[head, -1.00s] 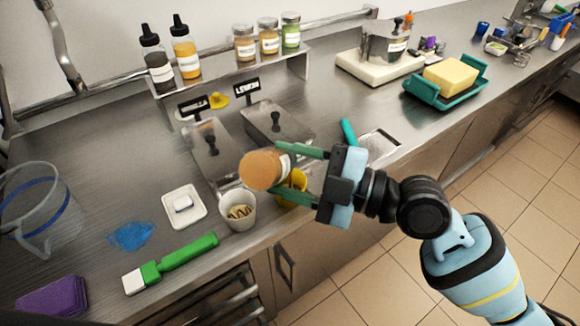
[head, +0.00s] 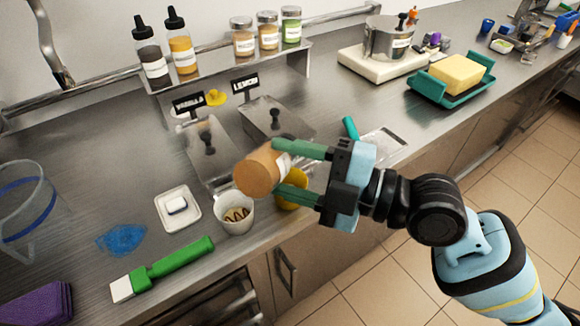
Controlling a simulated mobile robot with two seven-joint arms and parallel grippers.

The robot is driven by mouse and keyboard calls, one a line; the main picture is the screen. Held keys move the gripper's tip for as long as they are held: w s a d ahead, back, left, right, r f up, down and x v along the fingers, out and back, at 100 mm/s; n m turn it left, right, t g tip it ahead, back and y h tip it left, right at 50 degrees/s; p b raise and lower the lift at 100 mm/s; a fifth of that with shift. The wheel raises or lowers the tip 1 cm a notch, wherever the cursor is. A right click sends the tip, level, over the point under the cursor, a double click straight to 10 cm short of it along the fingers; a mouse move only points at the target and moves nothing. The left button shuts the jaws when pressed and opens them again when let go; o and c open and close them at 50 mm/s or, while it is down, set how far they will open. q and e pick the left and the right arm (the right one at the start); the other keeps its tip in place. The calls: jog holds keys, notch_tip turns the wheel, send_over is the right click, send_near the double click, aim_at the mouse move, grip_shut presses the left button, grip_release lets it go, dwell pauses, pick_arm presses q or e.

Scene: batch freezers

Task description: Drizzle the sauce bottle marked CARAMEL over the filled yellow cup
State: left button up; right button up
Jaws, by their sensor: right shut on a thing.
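My right gripper (head: 277,168) is shut on a caramel-brown sauce bottle (head: 259,173). The bottle is steeply tilted, its flat round end toward the lower left; its white label is turned away and unreadable, and its nozzle is hidden. The yellow cup (head: 292,192) stands on the counter behind and below the bottle and the lower finger, partly hidden; its contents cannot be seen. A white cup (head: 236,226) stands just left of it with dark drizzle lines on a pale filling. My left gripper is not in view.
Lidded metal tubs (head: 211,158) sit behind the cups. Two sauce bottles (head: 181,42) and several jars (head: 267,32) stand on the rear shelf. A green-handled brush (head: 165,268), a white dish (head: 178,221) and a blue spill (head: 122,240) lie to the left. The counter edge is close in front.

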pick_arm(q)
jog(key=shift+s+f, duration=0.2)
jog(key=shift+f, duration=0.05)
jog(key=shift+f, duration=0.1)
pick_arm(e)
jog(key=shift+r+n, duration=0.1)
jog(key=shift+n, duration=0.2)
jog(key=shift+r+n+b, duration=0.15)
jog(key=shift+n+b, duration=0.25)
jog(key=shift+r+n+b, duration=0.65)
jog(key=shift+r+n, duration=0.2)
jog(key=shift+n, duration=0.65)
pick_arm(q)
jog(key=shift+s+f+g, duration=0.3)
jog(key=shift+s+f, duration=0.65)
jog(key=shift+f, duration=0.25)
pick_arm(e)
jog(key=shift+r+n, duration=0.2)
jog(key=shift+n, duration=0.1)
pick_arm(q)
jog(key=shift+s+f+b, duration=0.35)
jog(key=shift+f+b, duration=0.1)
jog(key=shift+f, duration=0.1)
pick_arm(e)
jog(key=shift+r+n, duration=0.75)
jog(key=shift+n, duration=0.4)
jog(key=shift+r+n, duration=0.75)
jog(key=shift+n, duration=0.4)
